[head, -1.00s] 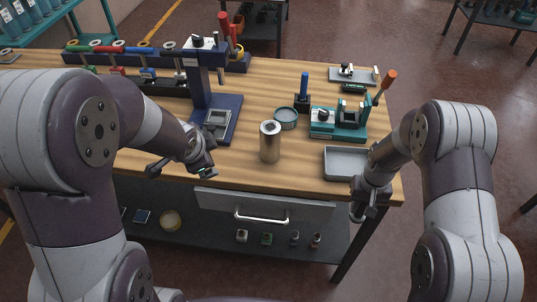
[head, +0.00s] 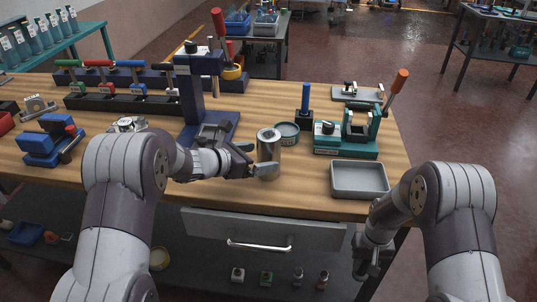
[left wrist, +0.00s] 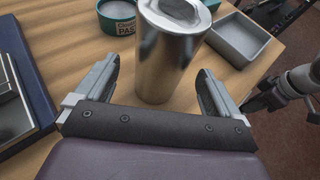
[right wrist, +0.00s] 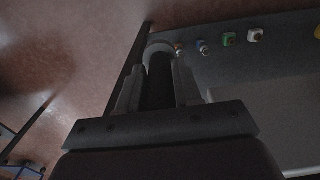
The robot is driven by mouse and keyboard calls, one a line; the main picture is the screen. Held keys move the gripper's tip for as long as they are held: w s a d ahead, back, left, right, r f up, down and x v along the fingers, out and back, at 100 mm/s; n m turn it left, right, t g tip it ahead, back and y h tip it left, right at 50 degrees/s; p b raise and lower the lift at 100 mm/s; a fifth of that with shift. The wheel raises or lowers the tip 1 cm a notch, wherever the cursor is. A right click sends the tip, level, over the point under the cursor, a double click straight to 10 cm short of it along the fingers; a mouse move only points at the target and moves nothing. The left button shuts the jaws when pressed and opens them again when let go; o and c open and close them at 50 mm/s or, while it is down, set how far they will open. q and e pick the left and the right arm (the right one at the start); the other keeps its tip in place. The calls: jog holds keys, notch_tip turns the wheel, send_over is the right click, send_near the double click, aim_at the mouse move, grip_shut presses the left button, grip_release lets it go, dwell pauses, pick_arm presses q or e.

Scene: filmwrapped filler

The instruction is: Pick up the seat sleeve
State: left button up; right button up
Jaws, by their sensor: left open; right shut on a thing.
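A shiny metal cylinder (head: 268,150), which looks like the seat sleeve, stands upright near the front of the wooden bench (head: 300,186). It also shows in the left wrist view (left wrist: 165,65). My left gripper (head: 257,160) is open, with one finger on each side of the cylinder; its fingers (left wrist: 158,70) do not appear closed on it. My right gripper (head: 368,268) hangs low in front of the bench's right corner. In the right wrist view it (right wrist: 160,75) is shut on a dark cylindrical thing with a pale round end (right wrist: 160,50); I cannot tell what this is.
A grey tray (head: 358,193) lies right of the cylinder. A paste tin (head: 287,134) and a teal fixture (head: 345,150) stand behind it. A blue press (head: 193,100) rises at back left. Bench front between cylinder and tray is clear.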

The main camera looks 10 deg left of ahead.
aim_at(269, 144)
pick_arm(q)
jog(key=x, duration=0.4)
jog(key=shift+w+d+f+p, duration=0.15)
jog(key=shift+f+p, duration=0.15)
pick_arm(e)
jog(key=shift+r, duration=0.45)
pick_arm(q)
jog(key=shift+r, duration=0.1)
jog(key=shift+c, duration=0.9)
jog(key=c, duration=1)
